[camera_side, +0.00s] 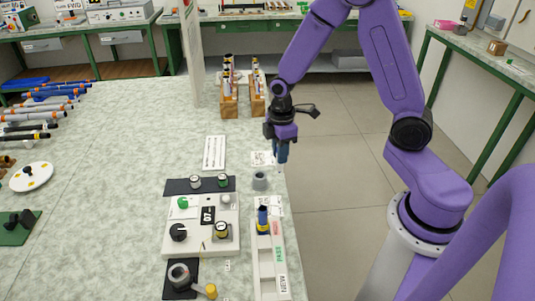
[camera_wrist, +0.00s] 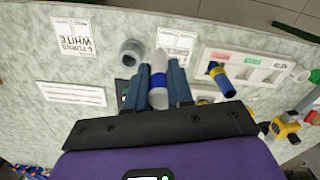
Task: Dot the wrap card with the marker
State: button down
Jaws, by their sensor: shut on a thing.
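The wrap card (camera_wrist: 75,36), white and printed "TURNS WHITE", lies flat on the bench in the upper left of the wrist view. In the side view the wrap card (camera_side: 261,158) lies near the bench edge, partly behind my gripper. My gripper (camera_side: 281,155) points down over the card's right end. In the wrist view my gripper (camera_wrist: 158,92) is shut on the marker (camera_wrist: 159,68), which is white with a blue band. The marker's tip points away from the fingers, and I cannot tell whether it touches anything.
A grey cup (camera_side: 260,181) stands beside the card. A second card (camera_wrist: 178,40) lies near a white labelled rack (camera_side: 266,262). A white device panel (camera_side: 180,248) with knobs sits left of the rack. Wooden stands (camera_side: 229,107) with rods stand behind.

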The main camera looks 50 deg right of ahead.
jog(key=s+r, duration=0.3)
jog(key=s, duration=0.3)
jog(key=shift+w+a+f, duration=0.4)
jog(key=shift+w+f, duration=0.6)
jog(key=shift+f, duration=1.05)
jog(key=shift+w+a+f, duration=0.45)
jog(key=shift+w+f, duration=0.6)
jog(key=shift+f, duration=0.95)
jog(key=shift+w+a+f, duration=0.4)
jog(key=shift+w+f, duration=0.6)
jog(key=shift+f, duration=1.05)
jog(key=shift+f, duration=0.65)
jog(key=shift+r, duration=0.15)
notch_tip(320, 180, up, 8)
